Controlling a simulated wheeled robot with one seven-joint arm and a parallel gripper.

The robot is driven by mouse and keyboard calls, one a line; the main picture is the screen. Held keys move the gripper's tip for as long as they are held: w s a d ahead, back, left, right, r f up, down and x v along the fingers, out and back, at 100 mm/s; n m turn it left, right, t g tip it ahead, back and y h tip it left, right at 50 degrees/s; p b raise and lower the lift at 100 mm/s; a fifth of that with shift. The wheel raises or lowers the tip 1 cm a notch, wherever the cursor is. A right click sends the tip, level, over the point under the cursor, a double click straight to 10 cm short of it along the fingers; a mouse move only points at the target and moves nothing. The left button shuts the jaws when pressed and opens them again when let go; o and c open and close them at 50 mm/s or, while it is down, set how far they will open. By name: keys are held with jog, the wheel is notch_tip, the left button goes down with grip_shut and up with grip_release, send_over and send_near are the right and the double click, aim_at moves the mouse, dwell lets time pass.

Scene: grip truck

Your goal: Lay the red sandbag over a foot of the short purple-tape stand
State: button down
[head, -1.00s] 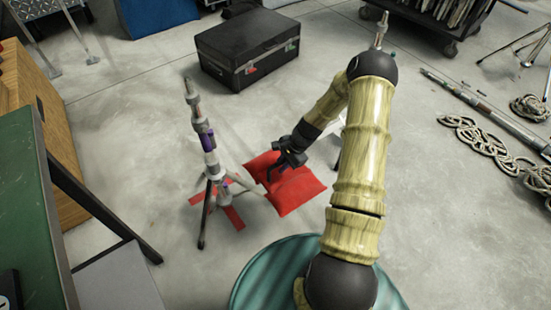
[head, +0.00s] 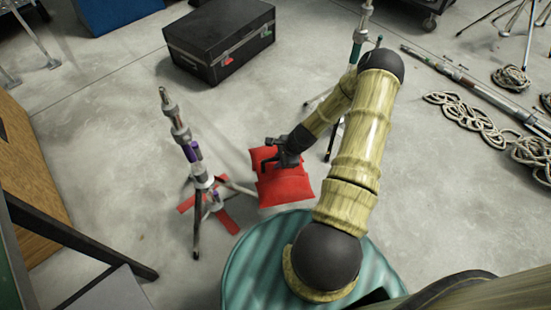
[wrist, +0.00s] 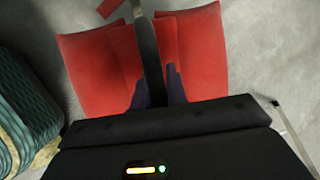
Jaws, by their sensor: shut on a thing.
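The red sandbag (head: 285,187) is below my gripper (head: 274,161) in the head view, right of the short stand. In the wrist view its two red halves (wrist: 95,70) hang or lie either side of a dark strap, and my gripper (wrist: 155,88) is shut on it at the middle. Whether the bag clears the floor is hard to tell. The short stand with purple tape (head: 192,152) stands upright on spread legs. One foot points right toward the bag and another toward the front. My gripper and arm hide part of the bag.
A red tape cross (head: 229,221) lies on the floor under the stand. A taller stand (head: 358,40) is behind my arm. A black case (head: 215,50) sits behind. Coiled rope (head: 470,120) lies to the right. Floor between case and short stand is clear.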

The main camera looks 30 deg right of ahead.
aim_at(297, 168)
jog(key=shift+w, duration=0.1)
notch_tip(297, 168, down, 12)
jog(key=b, duration=1.2)
jog(key=shift+f, duration=0.15)
dwell(0.4)
dwell(0.5)
jog(key=shift+f+b, duration=1.55)
jog(key=shift+f, duration=1.4)
dwell(0.6)
jog(key=c, duration=1.3)
grip_release()
jog(key=p+v, duration=0.9)
jog(key=v, duration=0.8)
jog(key=shift+d+r, duration=0.1)
jog(key=shift+r, duration=0.05)
